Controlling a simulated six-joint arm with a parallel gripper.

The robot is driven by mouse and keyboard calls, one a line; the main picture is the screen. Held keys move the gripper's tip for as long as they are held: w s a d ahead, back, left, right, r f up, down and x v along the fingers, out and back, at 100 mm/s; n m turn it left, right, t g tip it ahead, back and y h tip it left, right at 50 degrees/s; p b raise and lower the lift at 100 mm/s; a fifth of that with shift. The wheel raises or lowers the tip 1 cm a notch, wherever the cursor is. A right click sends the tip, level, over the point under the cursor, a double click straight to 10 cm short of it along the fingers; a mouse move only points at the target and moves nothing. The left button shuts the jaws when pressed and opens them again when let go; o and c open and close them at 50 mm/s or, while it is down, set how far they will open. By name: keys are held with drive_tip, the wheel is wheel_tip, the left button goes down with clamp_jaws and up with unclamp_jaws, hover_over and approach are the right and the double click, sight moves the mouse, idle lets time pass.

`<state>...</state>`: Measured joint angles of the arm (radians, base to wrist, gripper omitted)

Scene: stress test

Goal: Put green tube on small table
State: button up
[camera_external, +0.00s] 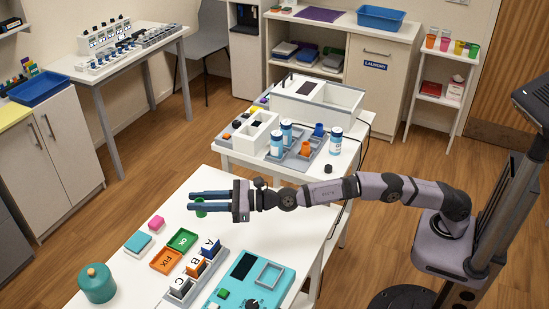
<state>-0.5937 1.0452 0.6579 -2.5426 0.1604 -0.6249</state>
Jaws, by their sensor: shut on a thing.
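My gripper (193,200) reaches left from the arm over the near white table (215,230). Its two blue fingers are shut on a small green tube (201,210), which shows between and below them. The finger in front hides part of the tube, and I cannot tell whether its bottom touches the tabletop. A small white stand (440,72) with colored cups on top is at the back right, far from my gripper. Another white table (345,140) is in the middle, behind the near one. I cannot tell which of these is the small table.
A teal jar (97,283) stands at the front left. The middle table holds bottles, trays and a white box (318,98).

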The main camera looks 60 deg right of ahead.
sight(202, 215)
wheel_tip(202, 215, down, 6)
drive_tip(key=b, duration=0.2)
drive_tip(key=shift+r+b, duration=0.25)
drive_tip(key=shift+b, duration=0.1)
drive_tip(key=shift+f, duration=2.25)
drive_tip(key=shift+f+b, duration=0.15)
drive_tip(key=shift+b, duration=0.25)
drive_tip(key=o, duration=0.6)
drive_tip(key=shift+o, duration=0.7)
drive_tip(key=shift+r+p, duration=0.25)
drive_tip(key=shift+p, duration=0.05)
